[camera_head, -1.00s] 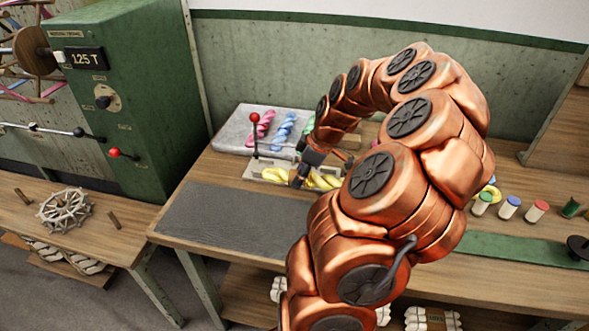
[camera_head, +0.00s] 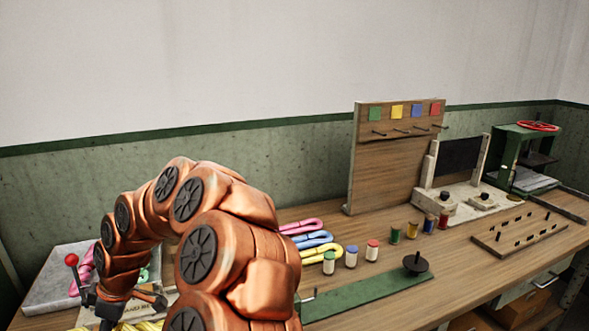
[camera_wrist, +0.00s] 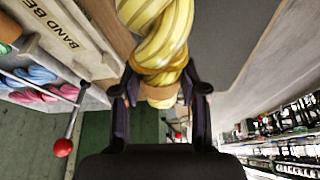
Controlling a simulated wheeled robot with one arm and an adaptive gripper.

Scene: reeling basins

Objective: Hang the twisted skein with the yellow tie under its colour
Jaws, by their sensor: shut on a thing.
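A twisted yellow skein (camera_wrist: 160,35) fills the top middle of the wrist view. My gripper (camera_wrist: 160,88) is shut on it, with one dark finger on each side. In the head view my gripper (camera_head: 108,308) is low at the left, and a bit of yellow skein (camera_head: 148,326) shows at the bottom edge. The upright wooden board (camera_head: 392,165) stands at the back right, away from my gripper.
A grey tray (camera_head: 48,285) with twisted skeins and a red-knobbed lever (camera_head: 71,260) are by my gripper. Untwisted pink, blue and yellow skeins (camera_head: 312,238) lie on the table, near several small spools (camera_head: 351,257). A dark disc (camera_head: 415,264) stands on the green strip (camera_head: 365,292).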

